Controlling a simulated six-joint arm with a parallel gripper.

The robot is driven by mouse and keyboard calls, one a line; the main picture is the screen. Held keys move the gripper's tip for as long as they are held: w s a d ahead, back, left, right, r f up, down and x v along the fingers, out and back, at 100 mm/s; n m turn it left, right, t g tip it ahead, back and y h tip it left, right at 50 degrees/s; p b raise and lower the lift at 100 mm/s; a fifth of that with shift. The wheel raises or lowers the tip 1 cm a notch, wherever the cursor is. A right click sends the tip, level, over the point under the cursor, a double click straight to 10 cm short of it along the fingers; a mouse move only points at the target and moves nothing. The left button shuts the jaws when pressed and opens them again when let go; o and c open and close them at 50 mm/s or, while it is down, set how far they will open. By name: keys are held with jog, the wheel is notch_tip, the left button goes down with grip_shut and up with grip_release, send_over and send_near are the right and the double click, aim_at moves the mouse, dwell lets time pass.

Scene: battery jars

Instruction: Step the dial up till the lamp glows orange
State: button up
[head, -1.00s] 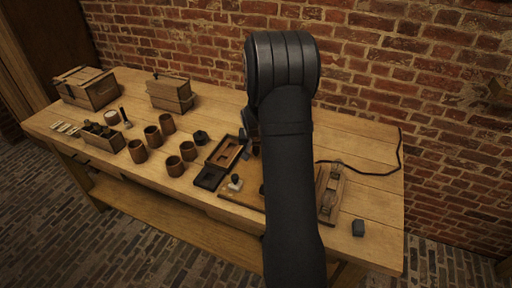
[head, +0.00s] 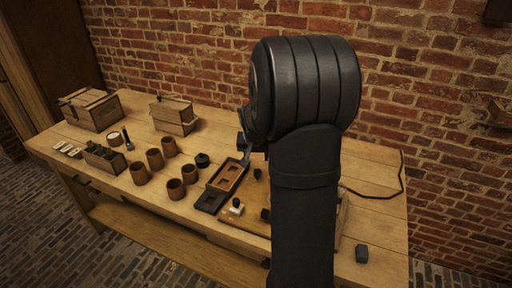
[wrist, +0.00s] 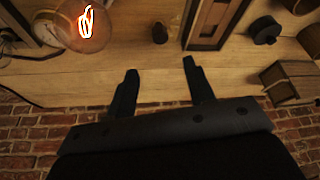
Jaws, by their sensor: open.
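The lamp (wrist: 84,28) is a clear round bulb at the upper left of the wrist view. Its filament is lit, bright white at the core with an orange glow around it. My arm hides the lamp in the head view. My gripper (wrist: 161,88) is open and empty, its two dark fingers apart over the bare bench. A small dark round knob (wrist: 160,33) stands beyond the fingertips, apart from them. I cannot tell whether it is the dial. In the head view my arm covers part of the wooden board (head: 238,221), which carries small knobs.
A wooden tray (head: 229,176) with recesses lies left of my arm. Several brown jars (head: 155,159) stand further left. Wooden boxes (head: 174,116) stand toward the back, before the brick wall. A dark block (head: 361,253) and a black cable (head: 383,196) lie to the right.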

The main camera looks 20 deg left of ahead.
jog(key=shift+v, duration=2.6)
jog(key=shift+f, duration=0.1)
jog(key=x, duration=1.7)
jog(key=shift+w+a+f, duration=0.1)
jog(key=shift+w, duration=0.05)
